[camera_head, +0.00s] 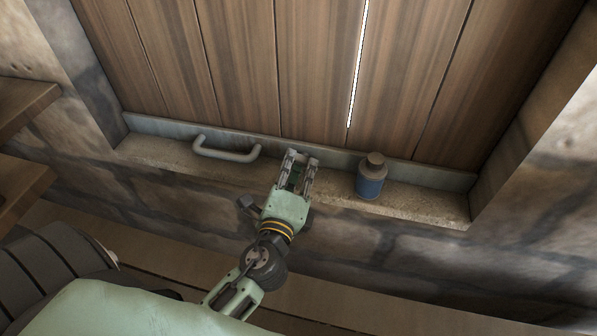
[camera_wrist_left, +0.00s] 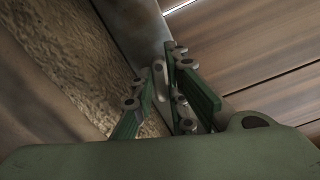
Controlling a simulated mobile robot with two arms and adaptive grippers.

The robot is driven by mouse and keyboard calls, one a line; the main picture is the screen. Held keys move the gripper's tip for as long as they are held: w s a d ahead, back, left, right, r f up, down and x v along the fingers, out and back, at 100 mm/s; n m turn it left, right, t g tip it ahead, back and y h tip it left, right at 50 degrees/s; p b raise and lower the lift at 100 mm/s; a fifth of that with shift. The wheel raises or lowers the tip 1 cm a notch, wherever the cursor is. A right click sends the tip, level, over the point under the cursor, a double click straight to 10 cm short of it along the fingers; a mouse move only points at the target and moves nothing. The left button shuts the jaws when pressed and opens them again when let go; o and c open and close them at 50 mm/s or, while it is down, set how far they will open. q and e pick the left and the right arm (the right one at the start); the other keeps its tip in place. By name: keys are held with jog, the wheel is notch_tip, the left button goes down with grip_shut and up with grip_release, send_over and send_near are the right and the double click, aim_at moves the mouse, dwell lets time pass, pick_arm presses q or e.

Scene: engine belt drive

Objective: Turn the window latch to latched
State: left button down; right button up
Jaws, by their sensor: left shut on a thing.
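My left gripper (camera_head: 301,157) reaches over the stone sill to the grey rail at the foot of the wooden window panels. In the left wrist view its green-padded fingers (camera_wrist_left: 165,68) are shut on a small pale metal piece, the window latch (camera_wrist_left: 159,78), which lies between the fingertips close to the grey rail. In the head view the gripper covers the latch, so its angle cannot be told there. My right gripper is not in view.
A grey bar handle (camera_head: 228,151) is on the rail left of the gripper. A blue bottle with a brown cap (camera_head: 370,184) stands on the sill (camera_head: 420,201) close to its right. Wooden planks (camera_head: 320,70) rise behind, with a bright gap. Wooden shelves (camera_head: 22,105) are at far left.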

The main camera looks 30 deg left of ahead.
pick_arm(q)
jog(key=shift+f+n+b, duration=0.15)
jog(key=shift+n+b, duration=0.35)
jog(key=shift+n, duration=0.5)
jog(key=c, duration=1.7)
grip_release()
jog(key=shift+c, duration=0.2)
